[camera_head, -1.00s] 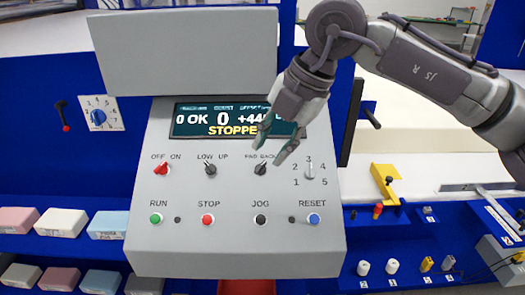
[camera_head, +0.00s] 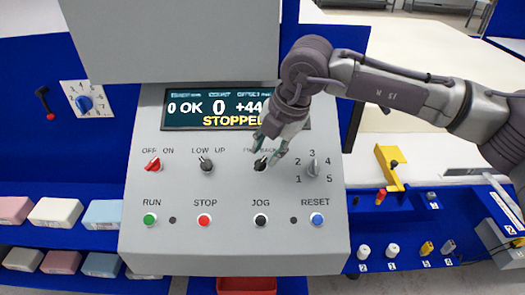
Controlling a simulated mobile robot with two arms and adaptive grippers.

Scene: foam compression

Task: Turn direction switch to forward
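The direction switch (camera_head: 261,165) is a small black knob on the grey control panel (camera_head: 235,240). It sits below a label that my fingers partly cover; "BACK" was legible there earlier. The knob appears to point up and slightly right, but its exact setting is hard to tell. My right gripper (camera_head: 264,154) is just above and at the switch, coming from the upper right, with its fingers apart. Whether they touch the knob cannot be told. My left gripper is not in view.
The LOW/UP switch (camera_head: 206,165) is left of the direction switch, and a numbered selector (camera_head: 313,169) is right. Below are the RUN (camera_head: 150,219), STOP (camera_head: 204,220), JOG (camera_head: 261,220) and RESET (camera_head: 317,219) buttons. The display (camera_head: 220,109) reads "STOPPED", partly covered.

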